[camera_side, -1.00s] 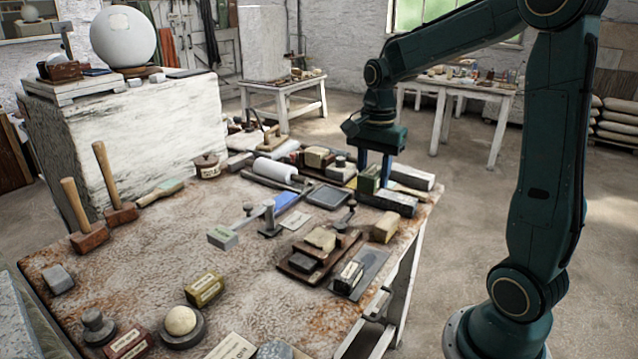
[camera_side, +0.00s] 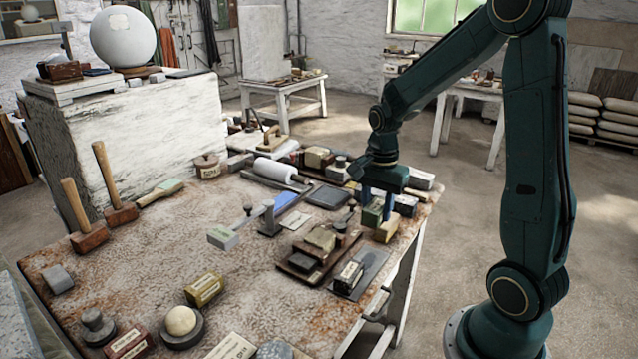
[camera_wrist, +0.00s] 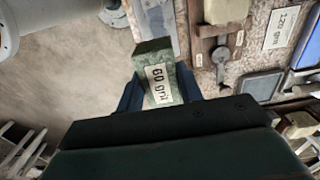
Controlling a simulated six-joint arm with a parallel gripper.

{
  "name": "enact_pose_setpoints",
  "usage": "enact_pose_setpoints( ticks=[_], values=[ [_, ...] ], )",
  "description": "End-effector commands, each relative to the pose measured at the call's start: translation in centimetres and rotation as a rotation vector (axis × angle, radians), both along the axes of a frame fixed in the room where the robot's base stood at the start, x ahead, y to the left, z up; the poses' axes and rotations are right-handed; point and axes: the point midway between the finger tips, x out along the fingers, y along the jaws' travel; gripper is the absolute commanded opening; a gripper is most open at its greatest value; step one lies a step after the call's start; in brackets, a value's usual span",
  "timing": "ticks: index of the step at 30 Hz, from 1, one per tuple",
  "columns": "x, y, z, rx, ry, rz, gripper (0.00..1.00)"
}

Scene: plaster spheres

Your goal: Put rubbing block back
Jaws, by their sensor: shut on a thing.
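A green rubbing block (camera_wrist: 160,78) with a white "60 grit" label is held between the blue fingers of my gripper (camera_wrist: 160,92) in the wrist view. In the side view my gripper (camera_side: 377,204) is at the right part of the table, with the green block (camera_side: 372,214) low between its fingers. A white card reading "120 grit" (camera_wrist: 283,27) lies on the table in the wrist view.
A wooden board with blocks (camera_side: 318,252) and a dark labelled block (camera_side: 349,274) on a grey slab lie in front of my gripper. A dark flat plate (camera_side: 328,196) is to its left. An olive labelled block (camera_side: 204,289) stands nearer the front. The table's middle left is clear.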

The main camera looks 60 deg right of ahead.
Motion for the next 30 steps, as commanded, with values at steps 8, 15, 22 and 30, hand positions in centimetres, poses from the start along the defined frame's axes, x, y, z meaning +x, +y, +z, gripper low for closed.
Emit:
enact_pose_setpoints(
  ticks=[8,15,22,30],
  values=[
    [0.0,0.0,-5.2,0.002,0.004,0.000,0.07],
    [0.0,0.0,-7.2,0.000,0.001,0.000,0.07],
    [0.0,0.0,-7.4,0.000,0.000,0.000,0.07],
    [0.0,0.0,-9.5,0.001,0.003,0.000,0.07]
  ],
)
